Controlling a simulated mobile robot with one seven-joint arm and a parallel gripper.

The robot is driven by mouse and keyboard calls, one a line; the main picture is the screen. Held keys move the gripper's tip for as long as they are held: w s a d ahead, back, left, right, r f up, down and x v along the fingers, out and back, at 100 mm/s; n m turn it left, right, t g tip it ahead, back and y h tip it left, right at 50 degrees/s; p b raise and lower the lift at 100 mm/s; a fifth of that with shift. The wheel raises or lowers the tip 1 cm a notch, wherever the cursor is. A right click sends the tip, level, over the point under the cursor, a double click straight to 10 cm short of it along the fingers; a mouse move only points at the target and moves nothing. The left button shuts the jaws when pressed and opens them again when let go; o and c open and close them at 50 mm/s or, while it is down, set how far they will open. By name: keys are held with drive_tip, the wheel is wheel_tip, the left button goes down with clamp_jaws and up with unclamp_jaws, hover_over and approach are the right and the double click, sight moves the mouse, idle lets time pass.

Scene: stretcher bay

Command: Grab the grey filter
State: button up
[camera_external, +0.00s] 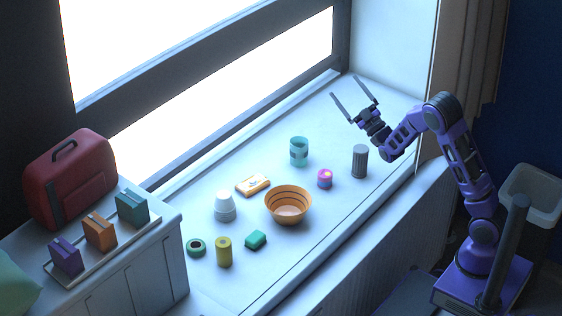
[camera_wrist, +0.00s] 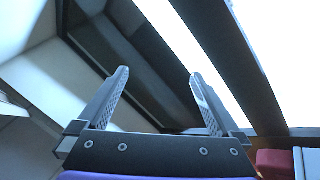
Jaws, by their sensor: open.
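The grey filter (camera_external: 360,161) looks to be the dark grey ribbed cylinder standing upright on the white window sill, near its right end in the external view. My gripper (camera_external: 345,86) is raised above the sill, up and to the left of the cylinder in the picture. Its two fingers are spread wide and point up and away toward the window. In the wrist view my gripper (camera_wrist: 158,73) is open with nothing between the fingers. The grey cylinder does not show in the wrist view.
An orange striped bowl (camera_external: 288,214) and several small items lie farther left. The window frame (camera_external: 230,128) runs along the back. The sill right of the cylinder is clear.

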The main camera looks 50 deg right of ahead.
drive_tip(key=s+d+f+m+g+h, duration=0.1)
drive_tip(key=s+d+f+m+g, duration=0.1)
drive_tip(key=f, duration=0.5)
drive_tip(key=s+d+f+m+g+h, duration=0.1)
drive_tip(key=s+f+m, duration=0.1)
drive_tip(key=f, duration=0.5)
drive_tip(key=m+g+h, duration=0.1)
drive_tip(key=m+g, duration=0.3)
drive_tip(key=m, duration=0.3)
approach(365, 155)
drive_tip(key=shift+w+r, duration=0.1)
drive_tip(key=shift+w, duration=0.4)
drive_tip(key=shift+w+d+b, duration=0.1)
drive_tip(key=shift+w+b, duration=0.05)
drive_tip(key=shift+b, duration=0.5)
drive_tip(key=w+b, duration=0.1)
drive_tip(key=b, duration=0.3)
drive_tip(key=shift+w+d, duration=0.1)
drive_tip(key=shift+d, duration=0.15)
drive_tip(key=b, duration=0.2)
drive_tip(key=shift+w+b, duration=0.15)
drive_tip(key=shift+b, duration=0.15)
drive_tip(key=shift+w+b, duration=0.1)
drive_tip(key=shift+b, duration=1)
drive_tip(key=x, duration=0.7)
drive_tip(key=shift+p, duration=0.4)
drive_tip(key=shift+x, duration=2.8)
